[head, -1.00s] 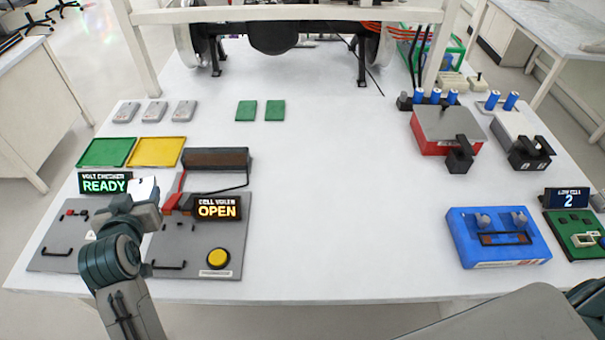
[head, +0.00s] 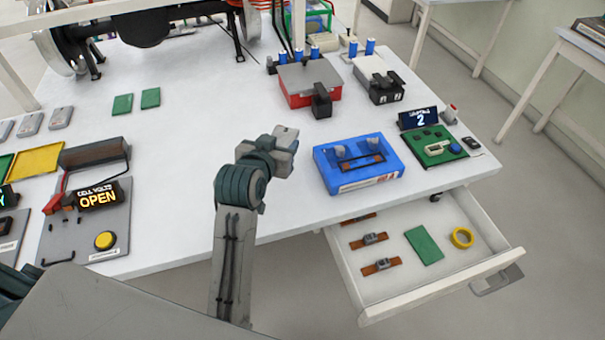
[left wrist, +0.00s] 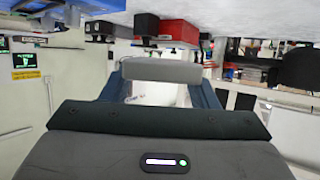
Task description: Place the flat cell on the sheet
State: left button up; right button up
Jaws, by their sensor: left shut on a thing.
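My left gripper (head: 275,148) is over the table, left of the blue fixture. It is shut on a pale grey flat cell (head: 287,134), partly hidden by the jaws. The left wrist view shows a pale grey slab (left wrist: 160,72) held at the jaws. Three similar flat grey cells (head: 31,123) lie in a row at the table's left. A yellow sheet (head: 37,160) lies in front of them, with a green sheet (head: 4,164) cut by the left picture edge. Which sheet is meant I cannot tell. My right gripper is out of view.
A blue fixture (head: 358,163) stands just right of the gripper. An open drawer (head: 485,262) juts out at front right. The table middle is clear.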

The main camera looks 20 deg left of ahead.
aim_at(418, 234)
jog(key=l+z, duration=0.15)
jog(key=z, duration=0.2)
jog(key=l+z, duration=0.15)
jog(key=z, duration=0.2)
jog(key=l+z, duration=0.15)
jog(key=z, duration=0.2)
jog(key=i+l+u, duration=0.35)
jog(key=i+u, duration=0.1)
jog(key=u, duration=0.35)
jog(key=l+u, duration=0.15)
jog(key=u, duration=0.25)
jog(key=i+l+u, duration=0.1)
jog(key=u, duration=0.35)
jog(key=l+u, duration=0.15)
jog(key=u, duration=0.25)
jog(key=i+l+u, duration=0.2)
jog(key=l+u, duration=0.2)
